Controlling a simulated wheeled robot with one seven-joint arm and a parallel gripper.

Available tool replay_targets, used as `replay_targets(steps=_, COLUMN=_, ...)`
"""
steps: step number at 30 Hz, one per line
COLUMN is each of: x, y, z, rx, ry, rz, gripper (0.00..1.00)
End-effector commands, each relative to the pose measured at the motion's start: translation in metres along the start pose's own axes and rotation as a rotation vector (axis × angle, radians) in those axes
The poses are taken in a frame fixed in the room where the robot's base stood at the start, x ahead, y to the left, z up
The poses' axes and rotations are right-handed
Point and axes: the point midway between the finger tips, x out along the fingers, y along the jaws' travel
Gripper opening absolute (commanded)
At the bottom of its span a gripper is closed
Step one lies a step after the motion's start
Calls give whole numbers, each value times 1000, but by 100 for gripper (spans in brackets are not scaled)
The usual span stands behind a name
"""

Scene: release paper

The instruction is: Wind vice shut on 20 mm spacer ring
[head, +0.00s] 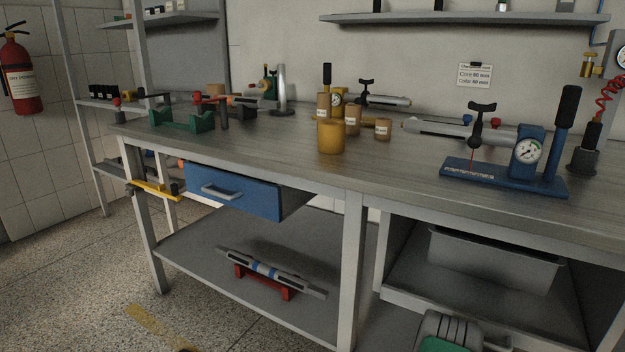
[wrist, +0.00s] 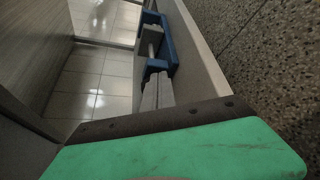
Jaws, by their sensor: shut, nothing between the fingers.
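No thing here can be clearly told as the vice. A blue stand (head: 505,180) at the bench's right bears a black T-handle (head: 481,107), a dial gauge (head: 526,150) and a black upright lever. A similar yellow stand is partly hidden behind cylinders. No 20 mm spacer ring can be told; tan labelled cylinders (head: 383,129) and a larger yellow one (head: 331,136) stand mid-bench. In the wrist view my gripper (wrist: 158,92) is shut and empty, its grey fingers together. A blue bracket-like piece (wrist: 168,45) with a pale bar shows beyond; what it is, I cannot tell.
A blue drawer (head: 233,192) sticks out under the bench (head: 300,172). A grey bin (head: 493,260) sits underneath at right. A grey roller on a red cradle (head: 263,280) lies on the lower shelf. A green cradle (head: 182,120) stands at the bench's left. The floor at left is mostly open.

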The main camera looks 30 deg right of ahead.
Motion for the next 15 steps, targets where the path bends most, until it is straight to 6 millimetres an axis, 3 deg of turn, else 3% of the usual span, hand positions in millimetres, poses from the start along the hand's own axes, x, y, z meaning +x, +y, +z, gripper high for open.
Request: replay_targets(steps=15, x=-4, y=-1, z=5, rx=1, ry=5, rz=1, gripper=0)
